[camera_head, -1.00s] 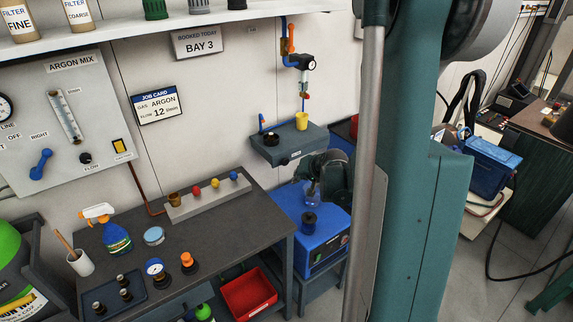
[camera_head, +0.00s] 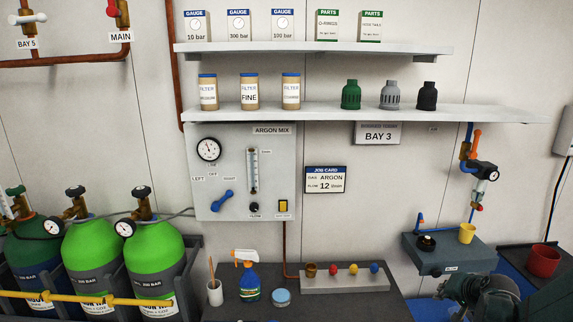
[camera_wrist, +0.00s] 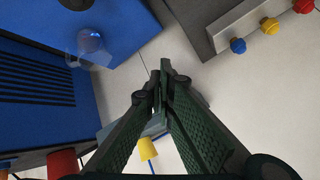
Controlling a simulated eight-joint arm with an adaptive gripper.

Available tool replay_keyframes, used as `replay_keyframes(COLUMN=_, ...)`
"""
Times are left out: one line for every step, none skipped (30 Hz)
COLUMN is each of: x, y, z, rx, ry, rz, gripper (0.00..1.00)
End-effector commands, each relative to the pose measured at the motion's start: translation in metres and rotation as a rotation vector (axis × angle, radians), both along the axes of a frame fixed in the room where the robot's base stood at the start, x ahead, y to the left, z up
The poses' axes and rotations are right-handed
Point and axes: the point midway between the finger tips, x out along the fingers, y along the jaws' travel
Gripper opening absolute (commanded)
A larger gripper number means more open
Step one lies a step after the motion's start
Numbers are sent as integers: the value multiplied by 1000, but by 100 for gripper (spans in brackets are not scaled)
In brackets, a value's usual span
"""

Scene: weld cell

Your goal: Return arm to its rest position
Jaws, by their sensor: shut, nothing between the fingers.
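My gripper (camera_wrist: 160,78) is in the wrist view with its two dark green fingers closed together and nothing between them. In the head view my gripper (camera_head: 450,288) is at the lower right, in front of the grey wall box (camera_head: 447,256). In the wrist view the fingers are over a pale floor area, beside a blue machine (camera_wrist: 125,30). A clear cup-like piece (camera_wrist: 90,42) stands on the blue machine, apart from the fingers.
A yellow cup (camera_head: 467,233) and a black round part (camera_head: 427,243) sit on the grey wall box. A red container (camera_head: 543,261) stands to its right. A spray bottle (camera_head: 249,280) is on the bench. Green cylinders (camera_head: 153,255) stand at left.

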Motion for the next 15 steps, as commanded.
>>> replay_keyframes(x=-1, y=9, z=7, rx=-5, ry=4, rz=11, gripper=0)
replay_keyframes(x=-2, y=14, z=10, rx=-9, ry=7, rz=18, gripper=0)
replay_keyframes(x=-4, y=21, z=15, rx=-14, ry=11, rz=27, gripper=0)
replay_keyframes(x=-5, y=26, z=19, rx=-18, ry=13, rz=33, gripper=0)
replay_keyframes(x=-6, y=31, z=23, rx=-22, ry=16, rz=40, gripper=0)
replay_keyframes(x=-8, y=38, z=28, rx=-27, ry=20, rz=50, gripper=0)
replay_keyframes(x=-9, y=43, z=31, rx=-31, ry=23, rz=57, gripper=0)
replay_keyframes(x=-10, y=48, z=35, rx=-35, ry=26, rz=63, gripper=0)
replay_keyframes(x=-13, y=55, z=40, rx=-40, ry=29, rz=72, gripper=0)
replay_keyframes(x=-14, y=60, z=43, rx=-44, ry=32, rz=79, gripper=0)
replay_keyframes(x=-16, y=65, z=47, rx=-48, ry=35, rz=86, gripper=0)
replay_keyframes(x=-19, y=72, z=51, rx=-54, ry=38, rz=94, gripper=0)
replay_keyframes(x=-20, y=76, z=55, rx=-58, ry=41, rz=101, gripper=0)
replay_keyframes(x=-22, y=82, z=58, rx=-62, ry=44, rz=108, gripper=0)
replay_keyframes(x=-25, y=88, z=62, rx=-67, ry=46, rz=117, gripper=0)
